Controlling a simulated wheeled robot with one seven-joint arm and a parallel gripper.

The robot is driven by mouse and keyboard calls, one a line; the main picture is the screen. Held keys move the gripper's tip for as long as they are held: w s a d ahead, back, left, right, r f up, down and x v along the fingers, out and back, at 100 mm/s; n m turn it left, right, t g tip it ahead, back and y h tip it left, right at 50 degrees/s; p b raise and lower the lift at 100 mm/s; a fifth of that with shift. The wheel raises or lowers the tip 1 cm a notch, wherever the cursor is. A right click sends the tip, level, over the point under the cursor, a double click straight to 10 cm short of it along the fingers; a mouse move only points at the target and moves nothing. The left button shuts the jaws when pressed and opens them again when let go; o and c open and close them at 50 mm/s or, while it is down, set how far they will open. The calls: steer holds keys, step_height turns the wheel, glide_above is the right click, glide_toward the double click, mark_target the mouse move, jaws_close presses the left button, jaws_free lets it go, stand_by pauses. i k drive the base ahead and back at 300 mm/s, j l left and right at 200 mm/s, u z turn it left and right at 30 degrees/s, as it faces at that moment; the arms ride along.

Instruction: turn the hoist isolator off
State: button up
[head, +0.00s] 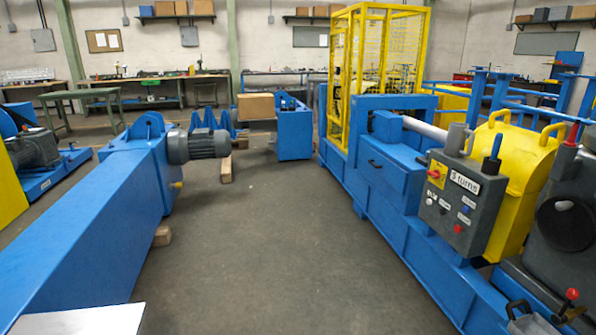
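My gripper is not in this view. A grey control box (462,205) stands at the right on a blue machine. At its upper left is a yellow plate (437,174) with a small red part on it that resembles an isolator switch. I cannot read whether it is on or off, or whether it is the hoist's. The box also bears a white label reading "5 turns" (465,182), a red button (457,229), a blue button (465,209) and small labels too small to read. A lever with a blue grip (496,147) rises beside the box's top.
The grey floor (270,230) between the machines is clear. A long blue beam with a grey motor (205,144) lies at the left. A yellow mesh cage (385,75) and a yellow cover (520,165) stand on the right machine. Benches line the back wall.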

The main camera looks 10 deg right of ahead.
mark_target(436, 174)
steer(key=i+z, duration=0.25)
steer(key=i, duration=0.2)
steer(key=i+j+z, duration=0.1)
steer(key=i+z, duration=0.2)
steer(key=i, duration=0.2)
steer(key=i+j+z, duration=0.25)
steer(key=i, duration=0.2)
steer(key=i+j, duration=0.1)
steer(key=i, duration=0.45)
steer(key=i+z, duration=0.1)
steer(key=i, duration=0.5)
steer(key=i+j, duration=0.2)
steer(key=i, duration=0.35)
steer(key=l+z, duration=0.05)
